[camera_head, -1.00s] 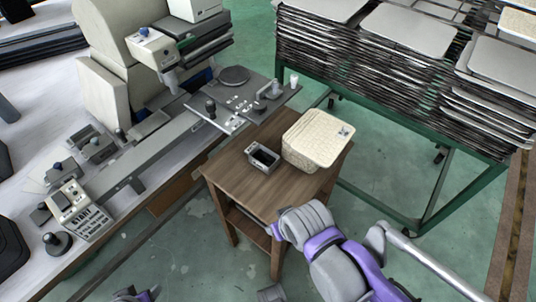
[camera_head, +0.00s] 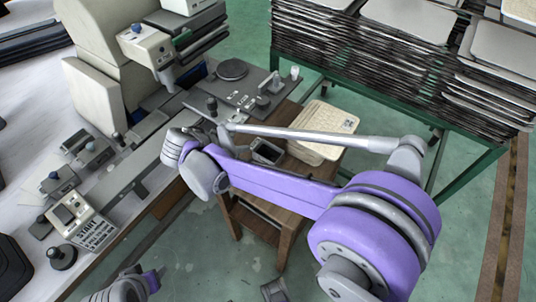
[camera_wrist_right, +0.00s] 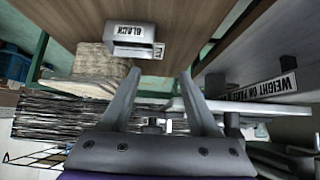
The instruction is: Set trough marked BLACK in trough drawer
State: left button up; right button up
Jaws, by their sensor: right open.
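The trough marked BLACK (camera_head: 266,152) is a small grey open box on the wooden side table, partly hidden behind my right arm in the head view. In the right wrist view the trough (camera_wrist_right: 128,48) appears upside down with its BLACK label facing the camera. My right gripper (camera_wrist_right: 162,72) is open and empty, its two fingers pointing toward the trough with a gap between. I cannot make out a trough drawer.
A green rack of stacked trays (camera_head: 370,50) stands behind. Green floor is open at lower right.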

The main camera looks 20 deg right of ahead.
aim_at(255, 143)
jog(key=x, duration=0.5)
jog(key=b+x, duration=0.1)
jog(key=x, duration=0.4)
jog(key=shift+s+d+f, duration=0.1)
jog(key=shift+d+f, duration=0.15)
jog(key=shift+f, duration=0.1)
jog(key=shift+c, duration=0.3)
grip_shut()
jog(key=shift+r, duration=0.1)
dwell(0.6)
